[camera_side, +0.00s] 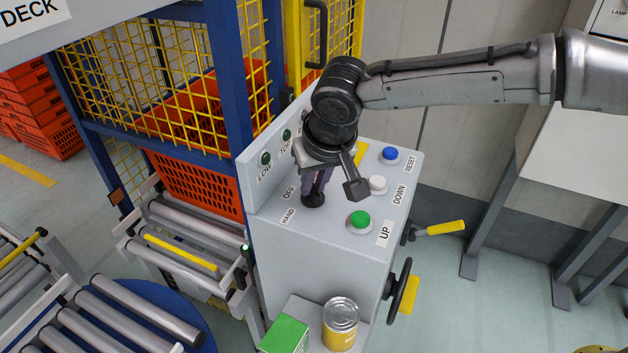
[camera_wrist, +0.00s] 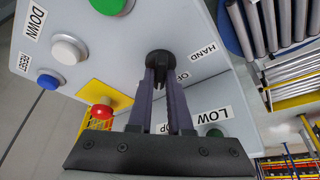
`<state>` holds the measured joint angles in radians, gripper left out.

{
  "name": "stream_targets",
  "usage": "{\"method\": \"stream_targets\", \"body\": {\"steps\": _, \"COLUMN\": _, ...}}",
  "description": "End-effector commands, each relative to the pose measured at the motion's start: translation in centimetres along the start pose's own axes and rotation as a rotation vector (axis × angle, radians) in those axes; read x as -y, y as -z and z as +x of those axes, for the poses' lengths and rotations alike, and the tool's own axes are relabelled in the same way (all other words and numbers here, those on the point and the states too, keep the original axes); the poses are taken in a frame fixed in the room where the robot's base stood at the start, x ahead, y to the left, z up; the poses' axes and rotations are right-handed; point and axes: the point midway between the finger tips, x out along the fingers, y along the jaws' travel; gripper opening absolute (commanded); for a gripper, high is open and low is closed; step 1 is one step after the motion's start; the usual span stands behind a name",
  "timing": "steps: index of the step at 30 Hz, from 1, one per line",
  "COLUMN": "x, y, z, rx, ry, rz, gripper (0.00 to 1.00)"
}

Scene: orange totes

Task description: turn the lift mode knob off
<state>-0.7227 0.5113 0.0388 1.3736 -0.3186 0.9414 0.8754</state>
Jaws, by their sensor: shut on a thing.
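The black lift mode knob (camera_side: 313,199) sits on the sloping top of the grey control console (camera_side: 335,230), beside the HAND and OFF labels. It also shows in the wrist view (camera_wrist: 159,57), with HAND (camera_wrist: 204,50) and OFF (camera_wrist: 183,76) to its right. My gripper (camera_side: 317,187) reaches down to the knob from above. In the wrist view its two purple-grey fingers (camera_wrist: 160,74) are shut on the knob, one on each side. The fingers hide part of the knob, so I cannot tell exactly which way it points.
A green button (camera_side: 360,219), a white button (camera_side: 377,184) and a blue button (camera_side: 390,155) line the console's right side. A red mushroom button (camera_wrist: 101,112) stands close to my fingers.

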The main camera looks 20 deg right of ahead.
Motion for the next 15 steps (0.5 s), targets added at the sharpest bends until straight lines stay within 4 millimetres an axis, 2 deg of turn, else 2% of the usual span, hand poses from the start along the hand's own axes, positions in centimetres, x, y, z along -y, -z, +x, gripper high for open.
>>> {"method": "stream_targets", "body": {"steps": 9, "x": -0.04, "y": 0.01, "z": -0.05, "rx": 0.000, "ry": 0.007, "rz": -0.016, "gripper": 0.00}}
{"method": "stream_targets", "body": {"steps": 15, "x": -0.11, "y": 0.03, "z": -0.10, "rx": -0.001, "ry": 0.039, "rz": -0.091, "gripper": 0.00}}
